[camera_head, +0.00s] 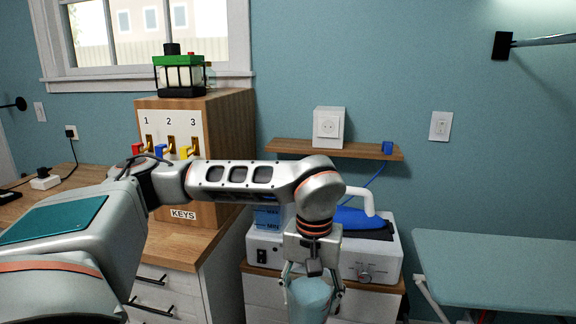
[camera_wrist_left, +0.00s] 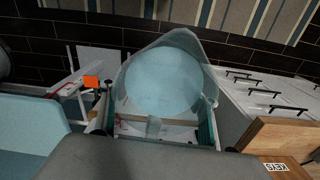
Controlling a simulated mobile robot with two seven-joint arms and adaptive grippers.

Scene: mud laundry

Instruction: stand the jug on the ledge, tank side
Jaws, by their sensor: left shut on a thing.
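The jug (camera_head: 310,296) is clear with light blue contents. It hangs low in front of the drawers, its lower part cut off by the head view's bottom edge. My left gripper (camera_head: 312,285) is shut on it, pointing down. In the left wrist view the jug (camera_wrist_left: 163,85) sits between the fingers of my left gripper (camera_wrist_left: 155,130), above the floor. The wooden ledge (camera_head: 285,147) is on the wall, higher and farther back, apart from the jug. A blue tank-like box (camera_head: 268,217) shows at the left of the white ironing unit (camera_head: 262,246), partly hidden by my arm. My right gripper is not in view.
A blue iron (camera_head: 355,220) rests on the ironing unit. A key cabinet (camera_head: 225,125) is left; an ironing board (camera_head: 500,265) is right.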

